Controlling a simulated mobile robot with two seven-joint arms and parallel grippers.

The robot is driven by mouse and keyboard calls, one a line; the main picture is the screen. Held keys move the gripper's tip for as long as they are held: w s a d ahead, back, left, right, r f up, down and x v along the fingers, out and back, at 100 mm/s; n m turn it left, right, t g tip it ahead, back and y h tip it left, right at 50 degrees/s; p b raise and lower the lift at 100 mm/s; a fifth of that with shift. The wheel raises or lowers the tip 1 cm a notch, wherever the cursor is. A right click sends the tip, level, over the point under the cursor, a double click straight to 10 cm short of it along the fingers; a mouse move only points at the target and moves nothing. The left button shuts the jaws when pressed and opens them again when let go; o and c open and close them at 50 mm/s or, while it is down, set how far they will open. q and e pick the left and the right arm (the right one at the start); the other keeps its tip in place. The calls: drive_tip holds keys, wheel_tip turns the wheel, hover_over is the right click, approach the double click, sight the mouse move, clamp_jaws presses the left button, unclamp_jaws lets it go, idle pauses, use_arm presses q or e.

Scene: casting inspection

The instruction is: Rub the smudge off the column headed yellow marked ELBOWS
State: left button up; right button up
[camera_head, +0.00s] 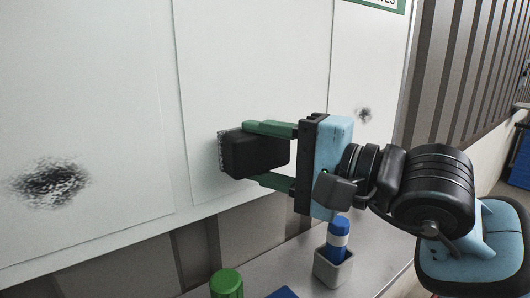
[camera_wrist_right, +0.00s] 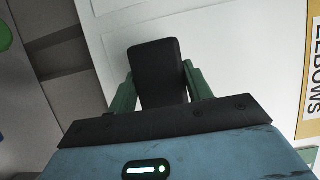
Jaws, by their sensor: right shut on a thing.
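My right gripper (camera_head: 268,157) is shut on a black eraser block (camera_head: 252,153) with a speckled grey face. The block's face is against or very close to the middle white column (camera_head: 255,60) of the board, near its lower left edge. The wrist view shows the block (camera_wrist_right: 157,70) between the green fingers and a yellow header marked ELBOWS (camera_wrist_right: 302,105) at the right, which seems to top this middle column. No smudge shows on the bare part of this column; the block hides what is behind it. My left gripper is not in view.
Dark smudges lie on the left column (camera_head: 48,182) and the right column (camera_head: 364,115), which has a green header (camera_head: 385,4). Below the board, a ledge holds a blue-capped bottle (camera_head: 338,235) in a grey holder (camera_head: 333,267) and a green-topped item (camera_head: 226,283).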

sight(289, 145)
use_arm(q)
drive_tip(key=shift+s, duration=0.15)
use_arm(e)
drive_tip(key=shift+w+a, duration=0.45)
drive_tip(key=shift+w, duration=0.2)
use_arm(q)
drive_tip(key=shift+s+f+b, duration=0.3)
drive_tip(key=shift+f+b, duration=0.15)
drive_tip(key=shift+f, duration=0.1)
use_arm(e)
drive_tip(key=shift+w+d, duration=0.55)
drive_tip(key=shift+d, duration=0.3)
drive_tip(key=shift+w+d, duration=0.55)
drive_tip(key=shift+d, duration=0.3)
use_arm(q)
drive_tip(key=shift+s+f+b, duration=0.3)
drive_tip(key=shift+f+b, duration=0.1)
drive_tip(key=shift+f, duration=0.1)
use_arm(e)
drive_tip(key=shift+w+d, duration=1.25)
drive_tip(key=shift+d, duration=0.3)
